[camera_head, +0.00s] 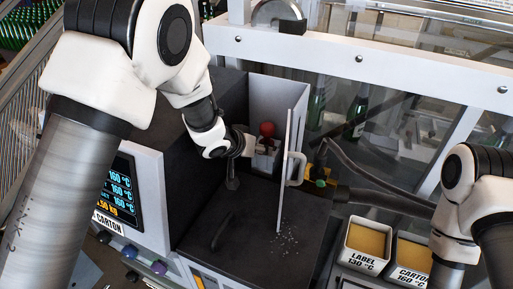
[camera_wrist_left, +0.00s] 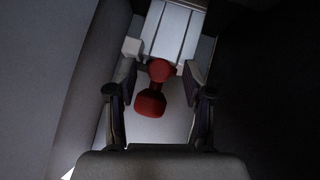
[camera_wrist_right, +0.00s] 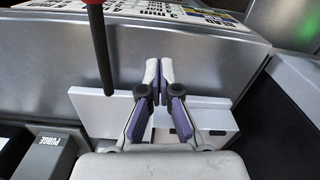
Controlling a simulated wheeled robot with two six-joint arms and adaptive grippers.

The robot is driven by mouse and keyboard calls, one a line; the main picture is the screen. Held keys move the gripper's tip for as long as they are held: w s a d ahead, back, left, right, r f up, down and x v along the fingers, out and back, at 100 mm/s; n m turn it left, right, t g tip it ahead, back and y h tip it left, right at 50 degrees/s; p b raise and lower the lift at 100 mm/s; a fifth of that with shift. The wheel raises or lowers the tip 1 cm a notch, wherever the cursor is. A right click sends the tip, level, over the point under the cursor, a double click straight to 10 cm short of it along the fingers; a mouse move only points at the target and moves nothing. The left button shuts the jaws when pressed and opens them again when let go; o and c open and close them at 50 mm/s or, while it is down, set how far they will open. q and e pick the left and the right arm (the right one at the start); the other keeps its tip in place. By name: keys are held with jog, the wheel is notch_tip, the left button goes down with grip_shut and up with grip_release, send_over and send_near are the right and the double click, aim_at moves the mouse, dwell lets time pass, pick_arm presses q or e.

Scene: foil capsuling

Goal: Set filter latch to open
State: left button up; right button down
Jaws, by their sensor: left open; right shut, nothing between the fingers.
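A red knob (camera_head: 267,129), which looks like the filter latch's handle, stands inside the open dark compartment beside the white door. In the left wrist view the red handle (camera_wrist_left: 151,102) shows a round end and a thicker end, in front of a pale ribbed block (camera_wrist_left: 172,35). My left gripper (camera_head: 262,146) is inside the compartment at the knob. Its fingers (camera_wrist_left: 160,90) are open, one on each side of the red handle, with gaps visible. My right gripper (camera_wrist_right: 160,72) is shut and empty before a grey metal housing; its fingers are not clear in the head view.
The open white door (camera_head: 291,160) with its handle stands close to the right of my left gripper. The dark compartment floor (camera_head: 255,235) has pale crumbs. LABEL (camera_head: 366,245) and CARTON (camera_head: 411,257) bins stand right. A dark rod (camera_wrist_right: 100,50) hangs near my right gripper.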

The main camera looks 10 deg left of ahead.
pick_arm(q)
jog(key=shift+s, duration=0.15)
jog(key=shift+c, duration=0.7)
grip_shut()
jog(key=shift+s+a+f, duration=0.1)
jog(key=shift+s+a, duration=0.05)
jog(key=shift+s, duration=0.4)
jog(key=shift+s+a, duration=0.1)
jog(key=shift+s, duration=0.45)
jog(key=shift+o, duration=0.7)
grip_release()
jog(key=v, duration=1.2)
